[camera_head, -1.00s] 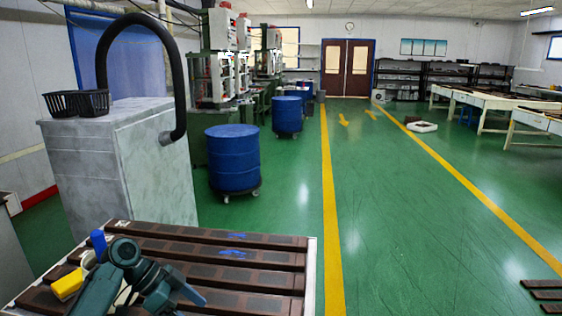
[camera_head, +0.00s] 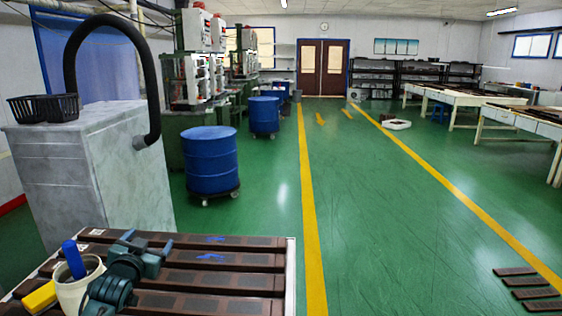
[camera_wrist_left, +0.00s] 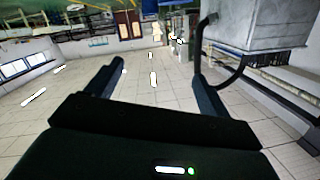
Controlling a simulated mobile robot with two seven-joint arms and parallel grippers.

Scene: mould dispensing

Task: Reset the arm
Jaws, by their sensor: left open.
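My left gripper (camera_head: 146,244) is above the near-left part of the rack of brown slats, its arm coming in from the lower left. In the left wrist view its two fingers (camera_wrist_left: 152,72) stand wide apart with nothing between them, only floor beyond. A white pot (camera_head: 78,291) stands beside the arm on its left. A blue-handled tool (camera_head: 74,259) stands in the pot and a yellow-handled tool (camera_head: 40,297) lies at its left. My right gripper is not in view.
The brown slats (camera_head: 225,281) carry small blue marks. A grey cabinet (camera_head: 105,175) with black baskets (camera_head: 42,108) and a curved black hose (camera_head: 150,75) stands behind at left. Blue drums (camera_head: 210,165) stand farther off. The green floor (camera_head: 400,230) at right is largely open.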

